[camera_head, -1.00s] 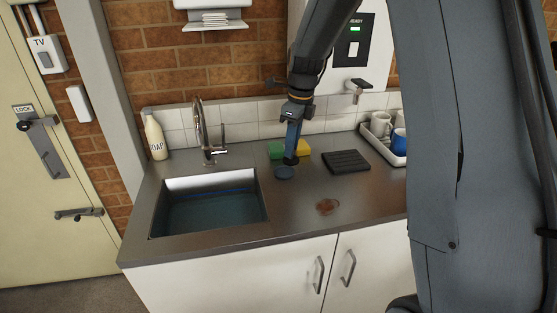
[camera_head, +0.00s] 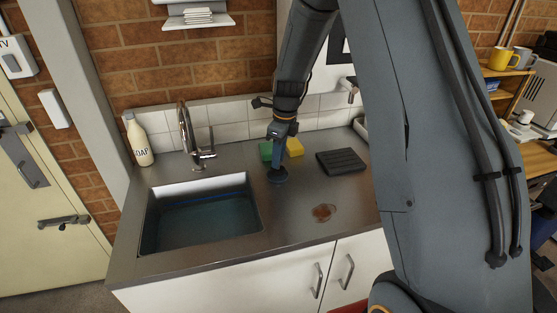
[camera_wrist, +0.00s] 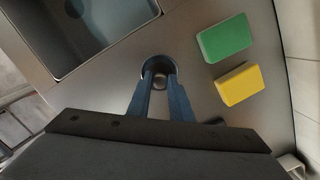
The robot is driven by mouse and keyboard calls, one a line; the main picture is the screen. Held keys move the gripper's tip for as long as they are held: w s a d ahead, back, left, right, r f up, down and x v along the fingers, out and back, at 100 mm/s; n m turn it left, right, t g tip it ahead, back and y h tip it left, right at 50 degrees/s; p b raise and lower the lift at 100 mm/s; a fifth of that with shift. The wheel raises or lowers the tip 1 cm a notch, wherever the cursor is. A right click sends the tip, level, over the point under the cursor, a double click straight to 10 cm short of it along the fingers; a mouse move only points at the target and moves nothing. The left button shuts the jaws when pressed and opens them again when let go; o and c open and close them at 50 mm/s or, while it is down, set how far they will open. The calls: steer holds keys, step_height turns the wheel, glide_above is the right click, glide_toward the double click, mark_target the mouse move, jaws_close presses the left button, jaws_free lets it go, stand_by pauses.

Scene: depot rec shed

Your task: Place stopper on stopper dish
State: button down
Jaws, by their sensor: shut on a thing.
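My gripper (camera_wrist: 160,84) reaches down to the counter right of the sink. In the wrist view its two blue fingers are shut on a small grey knob, the visible part of the stopper (camera_wrist: 160,80). A round dark blue stopper dish (camera_wrist: 157,63) shows just beyond the fingertips, its near part hidden. In the head view my gripper (camera_head: 277,165) is right over the dish (camera_head: 278,176), and the stopper cannot be made out there. Whether the stopper touches the dish I cannot tell.
A green sponge (camera_wrist: 224,38) and yellow sponge (camera_wrist: 240,84) lie close beside the gripper. A black ribbed mat (camera_head: 341,161) and brown stain (camera_head: 323,212) are to the right.

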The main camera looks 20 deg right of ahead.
mark_target(282, 170)
steer(key=shift+f, duration=1)
steer(key=shift+f, duration=0.15)
steer(key=c, duration=1.6)
jaws_free()
step_height(282, 170, up, 12)
steer(key=d+b, duration=0.1)
steer(key=b, duration=0.3)
steer(key=s+f+n, duration=0.1)
steer(key=s+n, duration=0.7)
steer(key=s+f+n, duration=0.2)
steer(key=s+n, duration=0.6)
steer(key=n, duration=0.1)
steer(key=s+a+f+n+t+h, duration=0.1)
steer(key=s+f+n, duration=0.1)
steer(key=s+n, duration=0.6)
steer(key=shift+s+a, duration=0.1)
steer(key=shift+s, duration=0.4)
